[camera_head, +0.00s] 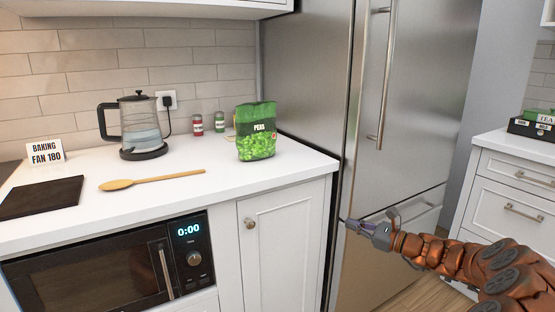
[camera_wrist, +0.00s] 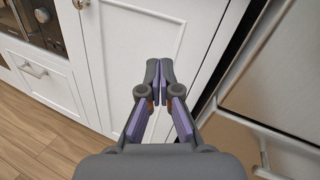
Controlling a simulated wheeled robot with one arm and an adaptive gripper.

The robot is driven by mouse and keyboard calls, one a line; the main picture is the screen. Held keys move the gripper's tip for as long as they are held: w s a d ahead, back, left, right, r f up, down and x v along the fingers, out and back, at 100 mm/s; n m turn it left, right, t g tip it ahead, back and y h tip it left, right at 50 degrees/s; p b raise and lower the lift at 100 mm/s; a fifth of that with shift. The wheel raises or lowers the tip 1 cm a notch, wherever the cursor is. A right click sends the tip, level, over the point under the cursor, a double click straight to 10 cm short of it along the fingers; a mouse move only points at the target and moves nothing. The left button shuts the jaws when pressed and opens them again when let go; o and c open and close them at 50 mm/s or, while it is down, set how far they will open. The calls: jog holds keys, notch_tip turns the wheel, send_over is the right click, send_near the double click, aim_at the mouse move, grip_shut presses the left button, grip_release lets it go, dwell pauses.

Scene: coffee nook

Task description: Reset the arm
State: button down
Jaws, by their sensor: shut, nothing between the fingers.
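My gripper (camera_head: 350,224) is at the lower right in the head view, in front of the refrigerator (camera_head: 330,110), with my arm reaching in from the right edge. In the wrist view my gripper (camera_wrist: 160,64) has its two fingers together and nothing between them. Behind the fingers there is the white cabinet door (camera_wrist: 130,45), which also shows in the head view (camera_head: 275,250). I cannot tell the exact gap between the fingertips and the door.
The counter (camera_head: 190,200) holds a kettle (camera_head: 139,125), a bag of peas (camera_head: 256,132), a wooden spoon (camera_head: 150,181) and a dark board (camera_head: 42,197). A microwave (camera_head: 100,270) sits below. Another white cabinet (camera_head: 515,185) stands at the right. Wooden floor (camera_wrist: 40,140) is open at the lower left.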

jog(key=s+a+r+n+g+y+p, duration=0.2)
jog(key=s+a+r+n+g+p, duration=0.3)
jog(key=s+a+r+n, duration=0.6)
jog(key=s+a+r+n+g+h+p, duration=0.35)
jog(key=s+a, duration=0.25)
jog(key=s, duration=0.4)
jog(key=s+a+r+n+g+h+p, duration=0.25)
jog(key=s+a+r+g+p, duration=0.2)
jog(key=s, duration=0.55)
jog(key=s+d+r+n+h+p, duration=0.1)
jog(key=s+d+n+h+p, duration=0.2)
jog(key=s+d, duration=0.5)
jog(key=s+d+r+n+h+p, duration=0.1)
jog(key=s+d+n+h+p, duration=0.2)
jog(key=s, duration=1.1)
jog(key=d+h+p, duration=0.3)
jog(key=d, duration=0.2)
jog(key=shift+h, duration=0.3)
jog(key=shift+s, duration=0.1)
